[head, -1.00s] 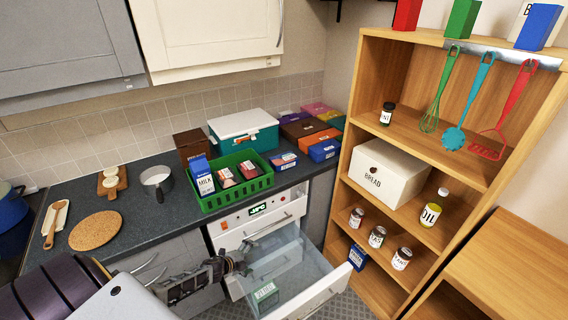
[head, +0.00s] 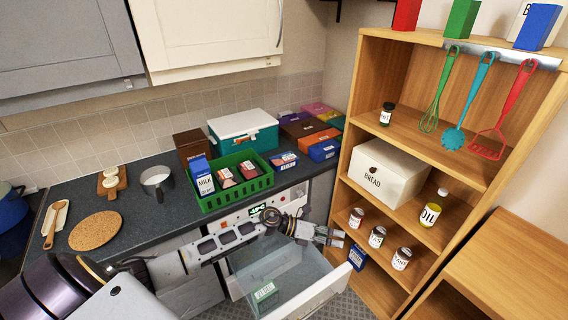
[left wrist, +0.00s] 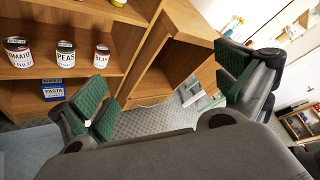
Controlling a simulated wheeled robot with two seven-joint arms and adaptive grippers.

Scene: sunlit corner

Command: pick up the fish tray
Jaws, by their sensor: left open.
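Two dark packs with red tops and white labels, one of them (head: 226,177) nearer the milk, lie in the green crate (head: 210,203) on the counter. I cannot read their labels, so I cannot tell whether either is the fish tray. A small pack with a green and white label (head: 265,292) lies in the pulled-out drawer (head: 318,298). My left gripper (head: 334,238) is open and empty above the drawer's right side, near the shelf unit. In the left wrist view its green-padded fingers (left wrist: 165,85) are wide apart with nothing between them. My right gripper is out of view.
A milk carton (head: 201,176) stands in the crate. Several boxes and a teal cooler (head: 245,132) crowd the counter behind it. The wooden shelf (head: 443,154) on the right holds a bread box (head: 384,171), cans and an oil bottle (head: 431,210). A blue pasta box also shows in the left wrist view (left wrist: 53,90).

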